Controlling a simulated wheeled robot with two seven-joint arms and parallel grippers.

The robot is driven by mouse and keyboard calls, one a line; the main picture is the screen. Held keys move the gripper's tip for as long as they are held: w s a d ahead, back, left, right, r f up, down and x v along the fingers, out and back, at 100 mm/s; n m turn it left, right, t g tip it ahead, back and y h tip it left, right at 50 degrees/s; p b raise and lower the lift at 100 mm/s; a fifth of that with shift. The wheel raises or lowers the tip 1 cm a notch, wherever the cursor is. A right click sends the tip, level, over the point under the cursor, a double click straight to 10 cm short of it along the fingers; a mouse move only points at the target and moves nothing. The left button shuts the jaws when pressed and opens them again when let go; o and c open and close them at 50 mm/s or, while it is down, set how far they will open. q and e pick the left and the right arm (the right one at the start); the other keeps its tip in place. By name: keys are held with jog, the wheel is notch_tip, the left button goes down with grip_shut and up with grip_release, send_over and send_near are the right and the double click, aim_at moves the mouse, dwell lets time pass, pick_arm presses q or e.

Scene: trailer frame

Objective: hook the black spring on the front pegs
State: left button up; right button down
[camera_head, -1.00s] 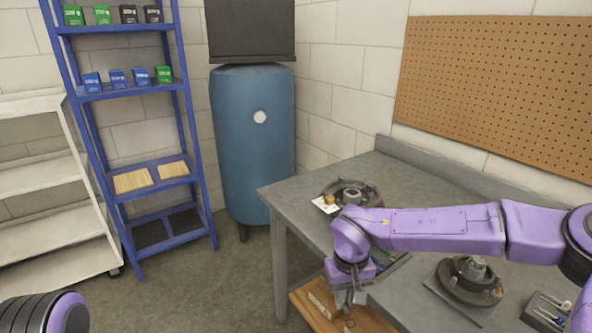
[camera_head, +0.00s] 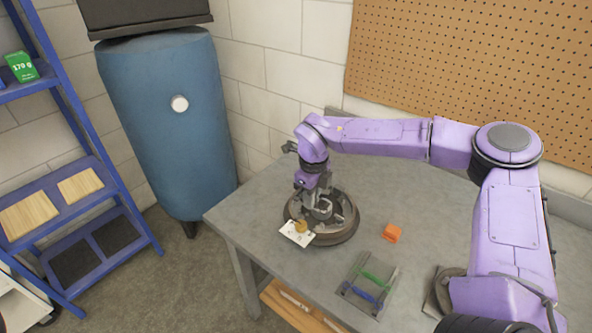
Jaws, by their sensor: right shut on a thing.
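My right gripper (camera_head: 318,205) points down over the round brake-like assembly (camera_head: 347,232) near the left part of the bench. It is shut on a small dark thing that I take to be the black spring, mostly hidden by the fingers. The front pegs are too small and too covered by the gripper to make out. I cannot tell whether the spring touches them. A rack (camera_head: 351,306) in front holds a green spring (camera_head: 377,280) and a blue spring (camera_head: 364,296). My left gripper is not in view.
A white card with a yellow-brown piece (camera_head: 297,234) lies at the assembly's front left edge. A second round assembly (camera_head: 444,283) is partly hidden by my right arm. A wooden shelf (camera_head: 287,304) shows below.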

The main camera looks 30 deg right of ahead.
jog(key=shift+w+d+m, duration=0.15)
jog(key=shift+w+m, duration=0.1)
jog(key=shift+m, duration=0.15)
jog(key=shift+f+b, duration=0.15)
jog(key=shift+b, duration=0.2)
jog(key=s+f+b, duration=0.1)
jog(key=s+b, duration=0.1)
jog(key=shift+s+f+b, duration=0.25)
jog(key=shift+f+b, duration=0.1)
jog(key=w+f, duration=0.1)
jog(key=f+b, duration=0.1)
jog(key=shift+w+f, duration=0.35)
jog(key=shift+w, duration=0.05)
jog(key=shift+s+r, duration=0.3)
jog(key=shift+s, duration=0.15)
jog(key=shift+w+f, duration=0.15)
jog(key=shift+w, duration=0.05)
pick_arm(q)
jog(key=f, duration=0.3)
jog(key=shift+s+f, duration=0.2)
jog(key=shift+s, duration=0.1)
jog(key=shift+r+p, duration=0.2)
jog(key=shift+p, duration=0.3)
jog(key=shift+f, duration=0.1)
pick_arm(e)
jog(key=shift+f, duration=0.1)
